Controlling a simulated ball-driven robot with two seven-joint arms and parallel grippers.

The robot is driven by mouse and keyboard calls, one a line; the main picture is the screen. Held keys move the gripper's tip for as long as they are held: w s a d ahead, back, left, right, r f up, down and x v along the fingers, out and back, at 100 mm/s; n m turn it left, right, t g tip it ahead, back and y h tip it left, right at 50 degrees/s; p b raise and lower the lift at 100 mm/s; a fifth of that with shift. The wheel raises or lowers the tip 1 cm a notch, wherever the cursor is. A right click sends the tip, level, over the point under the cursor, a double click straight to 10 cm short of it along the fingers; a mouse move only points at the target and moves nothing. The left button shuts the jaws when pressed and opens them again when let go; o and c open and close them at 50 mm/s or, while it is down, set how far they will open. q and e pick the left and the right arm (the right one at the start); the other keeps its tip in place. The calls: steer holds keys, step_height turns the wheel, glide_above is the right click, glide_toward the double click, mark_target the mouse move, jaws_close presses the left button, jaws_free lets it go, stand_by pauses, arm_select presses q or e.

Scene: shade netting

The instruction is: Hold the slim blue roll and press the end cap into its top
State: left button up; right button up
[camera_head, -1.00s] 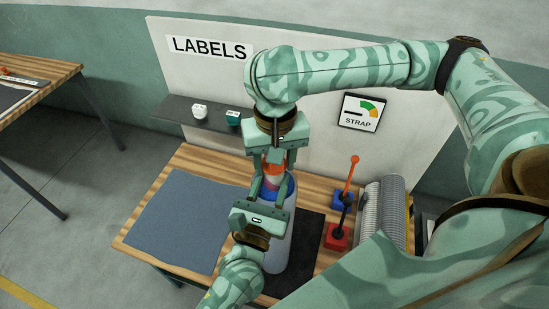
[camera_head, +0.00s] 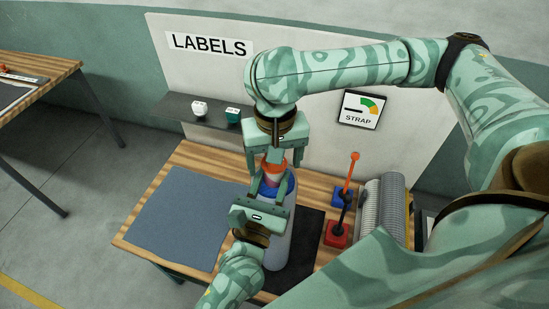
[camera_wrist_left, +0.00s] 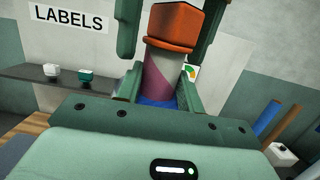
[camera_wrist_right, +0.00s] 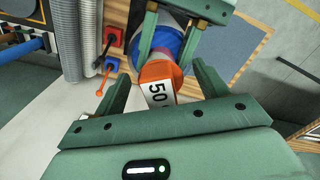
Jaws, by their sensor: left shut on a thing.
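A pale upright roll (camera_head: 281,235) with a blue top (camera_head: 291,186) stands at the bench's front. My left gripper (camera_head: 268,190) is shut on its upper part; its fingers flank the blue top in the right wrist view (camera_wrist_right: 168,44). The orange end cap (camera_head: 273,168) sits above it, on a pale and magenta section seen in the left wrist view (camera_wrist_left: 163,72). In the right wrist view the cap (camera_wrist_right: 160,73) has a white "50" label beside it. My right gripper (camera_head: 267,163) points down around the cap, its fingers apart with gaps beside it. The cap's seating is hidden.
A blue-grey mat (camera_head: 178,220) covers the bench's left. Red (camera_head: 338,236) and blue (camera_head: 341,197) blocks with levers stand right of the roll, beside a ribbed grey cylinder (camera_head: 381,209). A shelf holds a white (camera_head: 199,108) and a green piece (camera_head: 233,115).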

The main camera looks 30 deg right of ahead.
step_height(320, 180, up, 12)
steer(key=shift+d+r, duration=0.1)
arm_select(q)
steer(key=o, duration=1.4)
steer(key=shift+c, duration=0.2)
